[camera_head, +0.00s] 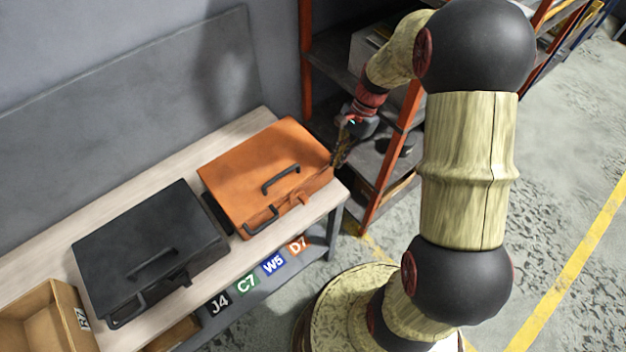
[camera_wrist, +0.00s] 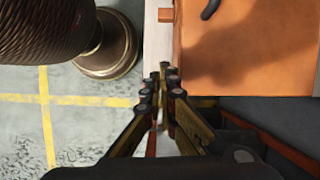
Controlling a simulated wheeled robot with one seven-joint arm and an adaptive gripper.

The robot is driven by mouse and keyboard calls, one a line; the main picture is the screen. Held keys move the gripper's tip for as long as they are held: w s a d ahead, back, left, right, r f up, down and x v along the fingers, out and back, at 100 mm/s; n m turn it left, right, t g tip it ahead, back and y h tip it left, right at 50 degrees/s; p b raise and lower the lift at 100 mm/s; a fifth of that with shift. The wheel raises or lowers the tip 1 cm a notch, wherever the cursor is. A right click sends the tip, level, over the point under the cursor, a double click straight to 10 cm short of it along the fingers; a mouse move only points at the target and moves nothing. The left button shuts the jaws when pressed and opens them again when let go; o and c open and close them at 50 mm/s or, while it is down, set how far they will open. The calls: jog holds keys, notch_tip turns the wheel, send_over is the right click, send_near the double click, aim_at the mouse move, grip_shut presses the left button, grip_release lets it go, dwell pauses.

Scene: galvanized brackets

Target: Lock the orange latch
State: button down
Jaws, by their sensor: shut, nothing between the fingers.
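The orange case (camera_head: 262,165) lies closed on the bench, with dark handles on its lid and front. Its orange latch (camera_head: 303,198) is a small tab on the front face. In the wrist view the case (camera_wrist: 255,50) fills the upper right, and a small orange tab (camera_wrist: 166,15), seemingly the latch, juts from its front edge. My gripper (camera_head: 340,158) is beside the right end of the case. In the wrist view my gripper (camera_wrist: 167,75) is shut and empty, its tips near the case's front right corner, apart from the tab. I cannot tell whether the tips touch the case.
A black case (camera_head: 150,248) lies left of the orange one on the pale bench (camera_head: 235,255). A cardboard box (camera_head: 45,318) stands at the bench's left. A shelf rack with orange posts (camera_head: 388,160) stands close behind my gripper. Open floor (camera_head: 570,200) lies to the right.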

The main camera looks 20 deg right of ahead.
aim_at(304, 199)
jog(key=shift+s+m, duration=0.25)
jog(key=shift+m, duration=0.05)
jog(key=b+x, duration=0.3)
jog(key=x, duration=0.7)
jog(key=shift+s+a, duration=0.1)
jog(key=shift+s, duration=0.05)
jog(key=a, duration=0.1)
jog(key=s+a, duration=0.1)
jog(key=a, duration=0.1)
jog(key=shift+b, duration=0.3)
jog(key=shift+s+a, duration=0.1)
jog(key=shift+a, duration=0.35)
